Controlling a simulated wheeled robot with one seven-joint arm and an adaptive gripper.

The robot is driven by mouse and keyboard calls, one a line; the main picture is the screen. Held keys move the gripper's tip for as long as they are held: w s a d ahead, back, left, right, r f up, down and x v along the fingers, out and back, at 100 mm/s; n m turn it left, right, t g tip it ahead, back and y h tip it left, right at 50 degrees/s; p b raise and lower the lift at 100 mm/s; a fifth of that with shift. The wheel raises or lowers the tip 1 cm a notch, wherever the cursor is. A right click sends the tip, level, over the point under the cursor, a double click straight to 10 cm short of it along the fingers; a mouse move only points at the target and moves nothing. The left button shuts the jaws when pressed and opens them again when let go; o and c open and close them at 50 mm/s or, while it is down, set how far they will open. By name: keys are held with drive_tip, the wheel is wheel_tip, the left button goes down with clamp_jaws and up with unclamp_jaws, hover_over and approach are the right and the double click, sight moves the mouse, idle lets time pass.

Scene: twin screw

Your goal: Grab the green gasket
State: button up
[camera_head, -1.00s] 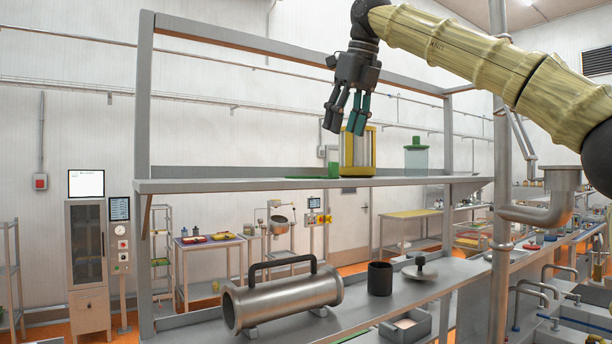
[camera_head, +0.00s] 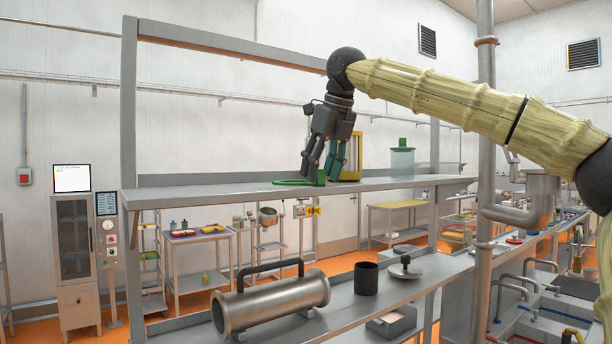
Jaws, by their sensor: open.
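The green gasket (camera_head: 291,182) lies flat on the upper shelf (camera_head: 225,192), seen almost edge-on. A small green upright piece stands at its right end, partly behind the fingers. My gripper (camera_head: 314,176) points down with its fingers apart, and its tips are low over the right part of the gasket. I cannot tell whether the fingers touch it. Nothing shows held between them.
A yellow-framed block (camera_head: 356,155) stands just behind and right of my gripper. A green-lidded clear jar (camera_head: 402,160) is further right. Grey posts and a top beam frame the shelf. Below are a metal cylinder (camera_head: 272,303) and a black cup (camera_head: 366,279).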

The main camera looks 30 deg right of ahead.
drive_tip(key=shift+w+f, duration=0.15)
drive_tip(key=shift+f, duration=0.25)
drive_tip(key=shift+a, duration=0.1)
drive_tip(key=shift+c, duration=0.8)
drive_tip(key=c, duration=0.9)
clamp_jaws()
drive_tip(key=shift+r, duration=0.1)
